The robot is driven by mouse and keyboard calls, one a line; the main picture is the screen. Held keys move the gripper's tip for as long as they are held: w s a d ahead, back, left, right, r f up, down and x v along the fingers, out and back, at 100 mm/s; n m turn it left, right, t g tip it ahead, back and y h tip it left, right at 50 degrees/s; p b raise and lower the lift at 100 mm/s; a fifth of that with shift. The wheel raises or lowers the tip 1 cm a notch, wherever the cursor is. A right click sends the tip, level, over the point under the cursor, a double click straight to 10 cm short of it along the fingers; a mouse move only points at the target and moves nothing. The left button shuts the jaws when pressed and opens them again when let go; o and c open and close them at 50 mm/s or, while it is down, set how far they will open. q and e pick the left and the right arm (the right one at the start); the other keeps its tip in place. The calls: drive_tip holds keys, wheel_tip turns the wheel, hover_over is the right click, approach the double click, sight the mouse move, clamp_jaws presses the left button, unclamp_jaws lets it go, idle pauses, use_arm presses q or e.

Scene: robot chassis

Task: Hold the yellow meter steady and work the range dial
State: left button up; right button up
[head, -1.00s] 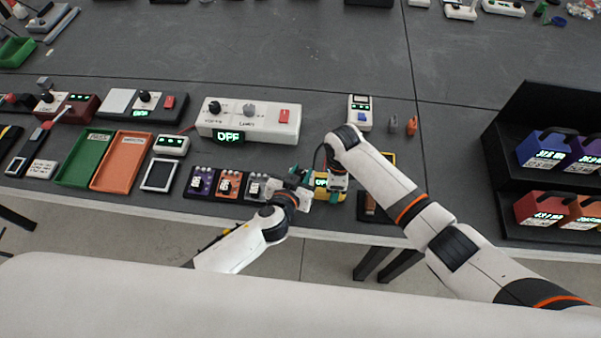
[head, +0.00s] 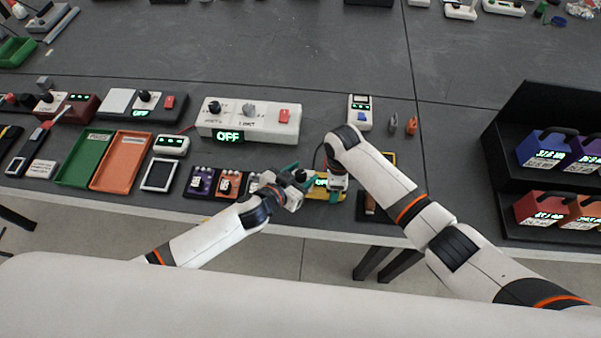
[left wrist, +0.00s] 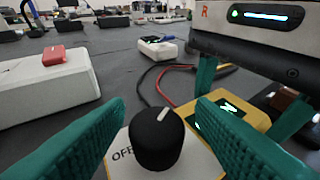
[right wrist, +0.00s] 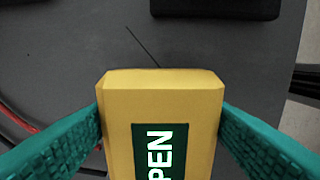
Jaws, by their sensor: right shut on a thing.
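The yellow meter (head: 326,195) lies near the table's front edge, with a lit green display. My right gripper (head: 338,180) is shut on it; in the right wrist view its teal fingers press both sides of the yellow body (right wrist: 114,100), whose display reads "PEN" with the rest cut off. My left gripper (head: 300,177) is at the meter's left end. In the left wrist view the black range dial (left wrist: 156,138) stands between the left gripper's open teal fingers, with gaps on both sides. Its white mark points up and slightly right, and "OFF" is printed at its left.
A white power supply (head: 250,122) reading OFF stands behind. Several small coloured modules (head: 228,183) lie left of the meter. A black and red cable pair (left wrist: 165,85) runs behind the meter in the left wrist view. A black shelf (head: 510,210) stands at the right.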

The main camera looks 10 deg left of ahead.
use_arm(q)
drive_tip(key=shift+s, duration=0.1)
use_arm(e)
drive_tip(key=shift+f, duration=0.15)
use_arm(q)
drive_tip(key=v, duration=1.2)
use_arm(e)
drive_tip(key=o, duration=1.2)
drive_tip(key=shift+w, duration=0.1)
